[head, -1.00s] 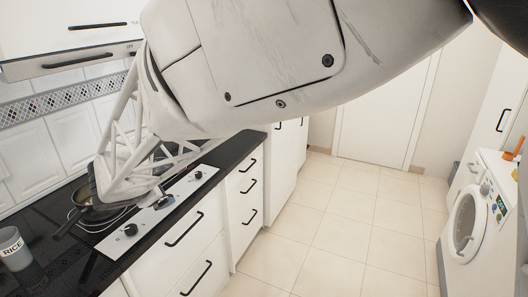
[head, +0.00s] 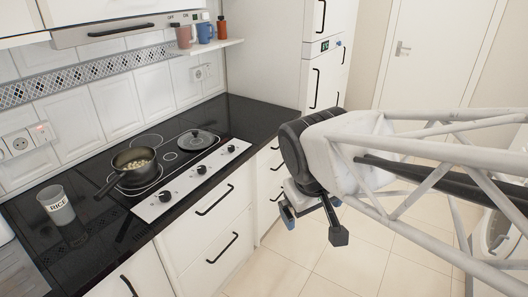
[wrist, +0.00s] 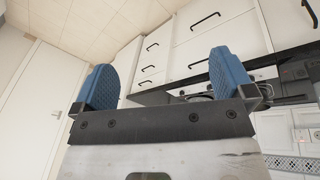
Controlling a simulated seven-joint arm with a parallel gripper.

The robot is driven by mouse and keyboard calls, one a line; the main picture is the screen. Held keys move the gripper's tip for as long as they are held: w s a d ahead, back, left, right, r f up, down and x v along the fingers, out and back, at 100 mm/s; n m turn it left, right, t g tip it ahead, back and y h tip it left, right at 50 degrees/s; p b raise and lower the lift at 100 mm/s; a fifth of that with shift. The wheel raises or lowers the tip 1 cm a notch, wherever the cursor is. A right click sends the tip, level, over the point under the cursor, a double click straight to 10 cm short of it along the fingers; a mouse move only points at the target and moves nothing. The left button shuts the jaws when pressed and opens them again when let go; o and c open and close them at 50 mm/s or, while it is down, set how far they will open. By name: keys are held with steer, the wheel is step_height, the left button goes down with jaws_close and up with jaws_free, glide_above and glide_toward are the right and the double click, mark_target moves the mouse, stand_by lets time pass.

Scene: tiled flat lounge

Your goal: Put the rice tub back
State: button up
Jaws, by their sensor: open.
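The rice tub (head: 57,205) is a grey cup-shaped tub with a white band lettered RICE. It stands upright on the black counter at the lower left of the head view, left of the hob. My gripper (head: 312,218) is in front of the drawers at the right of the head view, well away from the tub. Its two blue finger pads stand wide apart in the wrist view (wrist: 164,85), with nothing between them. The tub cannot be made out in the wrist view.
A dark pan (head: 134,168) with pale contents sits on the hob, its handle pointing towards the tub. A dark lid (head: 198,140) lies further back. A small wall shelf (head: 207,47) holds a pink mug, a blue mug and an orange bottle. Floor between the cabinets and washing machine is clear.

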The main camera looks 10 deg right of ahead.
steer(key=s+m, duration=0.1)
steer(key=s, duration=0.1)
steer(key=s+m+y, duration=0.1)
steer(key=s, duration=0.1)
steer(key=shift+s+f+m+y, duration=0.2)
steer(key=shift+m+y, duration=0.1)
stand_by(2.0)
